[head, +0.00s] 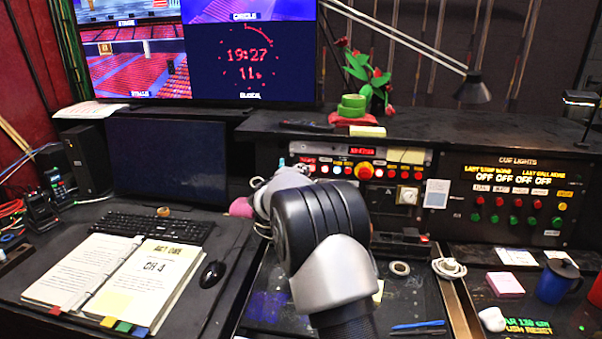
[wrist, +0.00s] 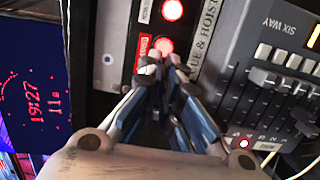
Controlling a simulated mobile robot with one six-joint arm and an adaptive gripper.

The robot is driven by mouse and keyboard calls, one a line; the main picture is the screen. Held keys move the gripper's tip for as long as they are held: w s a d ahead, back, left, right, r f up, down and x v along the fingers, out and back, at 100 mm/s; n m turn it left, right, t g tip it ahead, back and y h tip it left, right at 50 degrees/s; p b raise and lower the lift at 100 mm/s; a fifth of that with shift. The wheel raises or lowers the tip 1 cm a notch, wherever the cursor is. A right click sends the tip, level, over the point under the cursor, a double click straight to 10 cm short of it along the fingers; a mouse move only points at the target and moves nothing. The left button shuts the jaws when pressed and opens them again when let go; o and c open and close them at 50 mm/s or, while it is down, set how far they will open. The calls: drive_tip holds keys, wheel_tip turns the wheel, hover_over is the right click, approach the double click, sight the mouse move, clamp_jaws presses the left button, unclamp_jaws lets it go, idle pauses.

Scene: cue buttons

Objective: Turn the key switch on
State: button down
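A small pale square plate with a round fitting (head: 408,195) sits on the console front, right of my arm and below the red mushroom button. It may be the key switch, but no key can be made out at this size. My gripper (wrist: 160,60) shows in the wrist view with its fingertips nearly together and nothing visible between them. The tips are just in front of a lit red button (wrist: 163,46) on a labelled panel. I cannot tell whether they touch it. In the head view my arm hides the fingertips and part of the console.
A red mushroom button (head: 364,171) and several lit buttons line the console. A cue lights panel (head: 515,197) is at right. A slider panel (wrist: 275,80) lies beside my gripper. A monitor (head: 166,160), an open binder (head: 118,280) and a blue mug (head: 558,281) stand around.

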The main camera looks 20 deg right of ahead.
idle(0.3)
drive_tip(key=c, duration=1.8)
unclamp_jaws()
drive_tip(key=v, duration=1.2)
drive_tip(key=shift+s, duration=0.1)
